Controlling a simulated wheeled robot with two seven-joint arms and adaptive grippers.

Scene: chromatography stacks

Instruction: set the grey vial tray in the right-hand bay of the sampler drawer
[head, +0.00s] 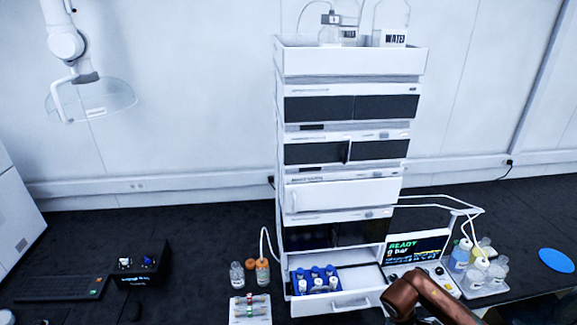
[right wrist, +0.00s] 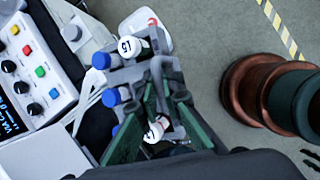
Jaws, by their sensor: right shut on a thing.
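The grey vial tray (right wrist: 128,76) shows in the right wrist view, with blue-capped and white-capped vials in it. My right gripper (right wrist: 162,112) is shut on the tray's upright middle part, its green fingers on either side. In the head view the sampler drawer (head: 345,303) stands pulled out at the bottom of the stack. A blue tray of vials (head: 316,281) sits in its left bay; the right-hand bay (head: 358,278) is empty. My right arm comes in at the bottom right of the head view, where the grey tray does not show. My left gripper is not in view.
A control panel with a lit screen (head: 417,246) and knobs (right wrist: 35,62) stands right of the drawer. Bottles (head: 478,265) stand farther right. Left of the drawer are small bottles (head: 250,273) and a white vial rack (head: 250,309). The stack (head: 345,193) rises above the drawer.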

